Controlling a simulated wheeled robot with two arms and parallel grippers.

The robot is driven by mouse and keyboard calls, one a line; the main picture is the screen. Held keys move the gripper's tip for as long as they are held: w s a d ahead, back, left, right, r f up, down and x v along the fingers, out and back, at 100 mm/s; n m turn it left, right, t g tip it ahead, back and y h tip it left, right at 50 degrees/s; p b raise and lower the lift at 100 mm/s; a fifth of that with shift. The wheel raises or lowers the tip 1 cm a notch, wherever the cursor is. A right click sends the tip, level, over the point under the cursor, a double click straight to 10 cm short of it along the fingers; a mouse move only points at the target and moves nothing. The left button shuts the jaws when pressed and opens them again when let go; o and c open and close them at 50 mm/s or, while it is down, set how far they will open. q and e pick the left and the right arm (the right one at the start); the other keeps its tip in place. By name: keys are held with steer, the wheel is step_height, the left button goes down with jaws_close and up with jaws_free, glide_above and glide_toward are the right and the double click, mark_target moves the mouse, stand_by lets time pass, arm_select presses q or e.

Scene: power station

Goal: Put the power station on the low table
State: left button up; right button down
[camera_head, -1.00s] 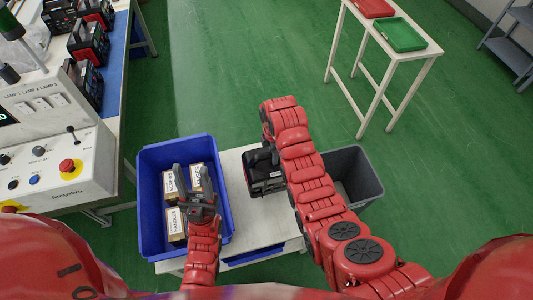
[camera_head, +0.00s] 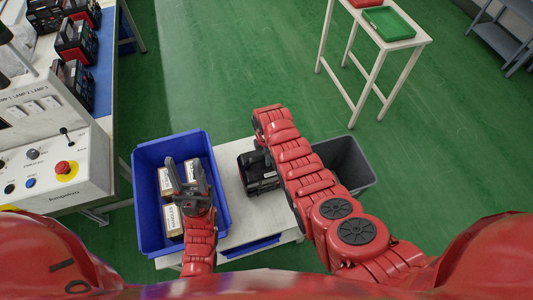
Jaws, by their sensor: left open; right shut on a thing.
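The black power station (camera_head: 259,176) is at the right part of the white low table (camera_head: 262,218), below my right arm. I cannot tell whether it rests on the tabletop or hangs just above it. My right gripper (camera_head: 261,147) is at its top, shut on it; the fingers are mostly hidden by my red arm, which also covers the station's right side. My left gripper (camera_head: 185,172) is open and empty, above the blue bin on the table's left.
The blue bin (camera_head: 141,200) holds several boxes (camera_head: 166,180). A grey bin (camera_head: 352,165) stands right of the low table. A workbench with several black-and-red power stations (camera_head: 75,40) is at upper left. A white stand with a green tray (camera_head: 389,23) is at upper right.

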steer(key=shift+w+f, duration=0.1)
steer(key=shift+f, duration=0.1)
steer(key=c, duration=0.6)
jaws_free()
steer(key=shift+f, duration=0.1)
